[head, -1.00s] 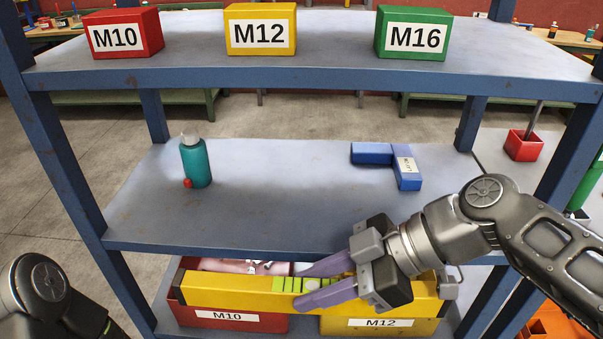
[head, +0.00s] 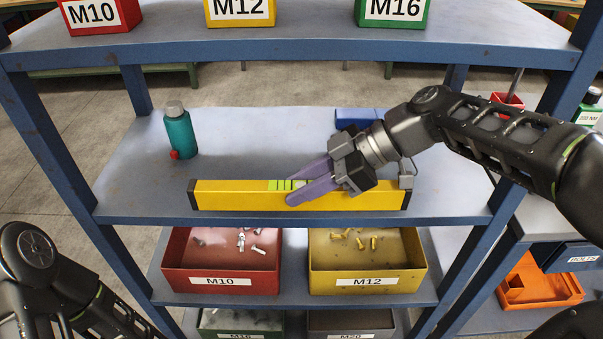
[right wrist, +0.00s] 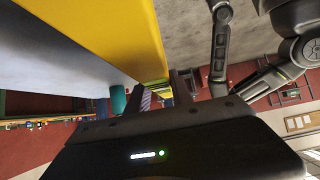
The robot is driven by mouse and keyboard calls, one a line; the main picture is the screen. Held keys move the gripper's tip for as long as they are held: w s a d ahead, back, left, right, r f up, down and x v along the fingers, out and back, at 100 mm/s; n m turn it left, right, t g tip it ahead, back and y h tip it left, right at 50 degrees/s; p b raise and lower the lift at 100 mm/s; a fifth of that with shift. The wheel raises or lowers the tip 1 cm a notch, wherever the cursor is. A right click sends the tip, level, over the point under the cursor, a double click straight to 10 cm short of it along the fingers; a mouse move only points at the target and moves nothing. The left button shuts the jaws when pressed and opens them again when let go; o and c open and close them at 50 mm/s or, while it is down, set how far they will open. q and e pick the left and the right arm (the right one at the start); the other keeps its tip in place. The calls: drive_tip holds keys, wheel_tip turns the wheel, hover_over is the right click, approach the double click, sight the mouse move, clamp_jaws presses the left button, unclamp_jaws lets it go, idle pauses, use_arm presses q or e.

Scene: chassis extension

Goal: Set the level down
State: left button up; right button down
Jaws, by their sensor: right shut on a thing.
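The yellow level (head: 235,198) has dark end caps and a green vial window. In the head view it lies lengthwise along the front of the middle shelf (head: 270,130). My right gripper (head: 300,187) is shut on it near its middle, with purple fingers on either side. The level looks roughly horizontal; I cannot tell whether its underside touches the shelf. In the right wrist view the level (right wrist: 125,35) runs close past the camera. My left arm shows at the lower left of the head view, but its gripper does not.
A teal bottle (head: 179,133) stands at the shelf's left, and a blue object (head: 360,117) lies behind my right wrist. A red M10 bin (head: 222,282) and yellow M12 bin (head: 368,281) sit below. The upper shelf (head: 300,46) overhangs. The shelf's middle is clear.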

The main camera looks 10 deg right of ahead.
sight(302, 183)
drive_tip(key=shift+w+d+r, duration=0.1)
drive_tip(key=shift+w+d, duration=0.15)
drive_tip(key=shift+w, duration=0.7)
drive_tip(key=shift+w+d, duration=0.2)
drive_tip(key=shift+w, duration=0.7)
drive_tip(key=shift+p, duration=0.3)
drive_tip(key=shift+w, duration=0.35)
wheel_tip(302, 183, down, 3)
drive_tip(key=shift+w+d+f+p, duration=0.1)
drive_tip(key=shift+d+p, duration=0.05)
drive_tip(key=shift+p, duration=0.2)
drive_tip(key=shift+f, duration=0.2)
drive_tip(key=shift+f, duration=0.15)
drive_tip(key=c, duration=1.1)
unclamp_jaws()
